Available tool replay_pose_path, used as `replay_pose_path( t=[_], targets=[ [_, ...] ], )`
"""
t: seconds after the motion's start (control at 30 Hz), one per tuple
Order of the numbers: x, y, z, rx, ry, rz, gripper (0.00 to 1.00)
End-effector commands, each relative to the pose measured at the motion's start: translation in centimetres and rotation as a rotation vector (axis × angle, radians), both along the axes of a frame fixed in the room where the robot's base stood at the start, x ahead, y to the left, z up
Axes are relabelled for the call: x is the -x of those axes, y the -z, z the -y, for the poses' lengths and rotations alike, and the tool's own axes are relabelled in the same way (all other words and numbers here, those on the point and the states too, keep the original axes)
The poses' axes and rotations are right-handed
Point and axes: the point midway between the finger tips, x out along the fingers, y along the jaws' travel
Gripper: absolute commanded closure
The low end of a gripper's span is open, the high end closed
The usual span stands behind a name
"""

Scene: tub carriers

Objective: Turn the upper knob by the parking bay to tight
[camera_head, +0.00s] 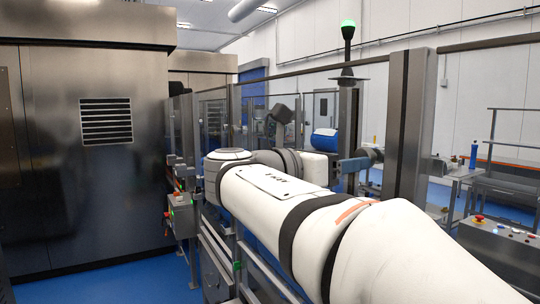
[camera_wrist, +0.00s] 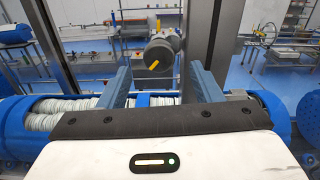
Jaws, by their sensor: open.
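A grey round knob (camera_wrist: 160,48) with a yellow pointer mark shows in the wrist view, beyond my fingers and between them. The yellow mark slants up to the right. My gripper (camera_wrist: 158,72) is open, its two blue-grey fingers apart with nothing between them. The knob looks farther off than the fingertips, and I see no contact. In the head view my gripper (camera_head: 352,167) points right, close to a grey round part (camera_head: 374,153) that looks like the same knob. I cannot make out a second knob or any tight marking.
Grey upright posts (camera_head: 410,120) with clear panels stand beside my arm. Blue tubs with white coiled contents (camera_wrist: 60,104) lie below my fingers in the wrist view. A control box with a red button (camera_head: 480,220) is at the right. Blue floor (camera_head: 130,280) is open at the left.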

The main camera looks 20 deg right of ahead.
Motion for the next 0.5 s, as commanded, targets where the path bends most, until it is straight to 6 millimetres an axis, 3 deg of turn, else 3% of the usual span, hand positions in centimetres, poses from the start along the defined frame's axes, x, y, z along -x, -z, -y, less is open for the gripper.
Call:
replay_pose_path(
  t=[0.2, 0.5],
  targets=[
    [-0.2, -0.1, 2.8, -0.001, 0.004, 0.001, 0.41],
    [-0.3, 0.0, 4.0, -0.002, 0.0, 0.001, 0.41]
  ],
)
